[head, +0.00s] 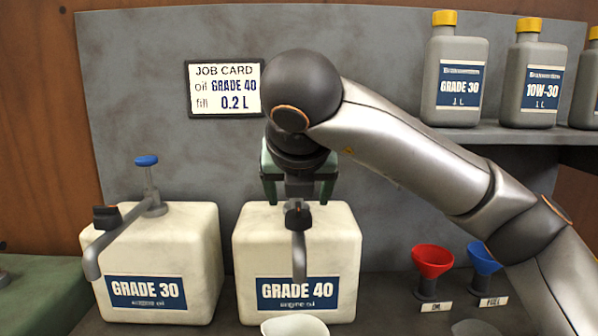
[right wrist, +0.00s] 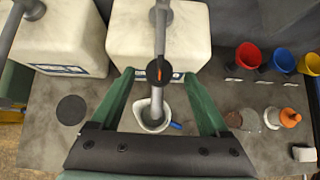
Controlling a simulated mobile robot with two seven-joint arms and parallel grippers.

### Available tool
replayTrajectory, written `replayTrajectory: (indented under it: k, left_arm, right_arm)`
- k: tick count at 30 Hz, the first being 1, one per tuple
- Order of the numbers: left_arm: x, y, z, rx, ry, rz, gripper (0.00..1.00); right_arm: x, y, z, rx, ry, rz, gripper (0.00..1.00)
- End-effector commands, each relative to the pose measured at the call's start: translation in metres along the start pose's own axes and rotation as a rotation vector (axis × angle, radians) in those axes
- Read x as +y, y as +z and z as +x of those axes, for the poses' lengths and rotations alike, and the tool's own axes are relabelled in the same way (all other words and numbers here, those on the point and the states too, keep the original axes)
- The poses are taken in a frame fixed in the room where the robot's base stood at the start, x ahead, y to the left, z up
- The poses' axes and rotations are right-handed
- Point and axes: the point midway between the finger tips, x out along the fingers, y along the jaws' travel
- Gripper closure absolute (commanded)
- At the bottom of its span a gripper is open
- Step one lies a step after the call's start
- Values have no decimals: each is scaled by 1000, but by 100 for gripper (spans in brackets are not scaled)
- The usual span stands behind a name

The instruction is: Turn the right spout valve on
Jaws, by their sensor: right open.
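The right spout valve (head: 297,215) is a dark knob on the grey spout (head: 299,255) of the white GRADE 40 container (head: 340,235). In the right wrist view the valve (right wrist: 159,72) shows an orange mark on top. My right gripper (head: 298,192) points down from above the spout and is open. In the right wrist view its green fingers (right wrist: 158,74) lie to either side of the valve, with clear gaps. Whether the fingertips are level with the knob is hard to tell. My left gripper is in neither view.
A white jug (head: 295,326) stands below the spout. The GRADE 30 container (head: 190,245), with its own spout and blue-topped pump, is on the left. Red (head: 432,260) and blue (head: 484,258) funnels stand right. A job card (head: 225,88) hangs behind; bottles (head: 455,70) line a shelf.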

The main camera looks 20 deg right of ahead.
Motion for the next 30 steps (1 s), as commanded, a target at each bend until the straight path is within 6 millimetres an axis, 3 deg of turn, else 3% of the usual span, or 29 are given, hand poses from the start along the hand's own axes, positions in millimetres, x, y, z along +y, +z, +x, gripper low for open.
replayTrajectory:
  k: [6, 12, 30]
  left_arm:
    - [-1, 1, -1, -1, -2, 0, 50]
    - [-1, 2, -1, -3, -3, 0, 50]
    - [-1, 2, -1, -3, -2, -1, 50]
  right_arm:
    - [0, 1, -41, -5, 0, 0, 21]
    - [0, 0, -65, -1, -1, 0, 21]
    - [0, 0, -74, 2, -1, 1, 21]
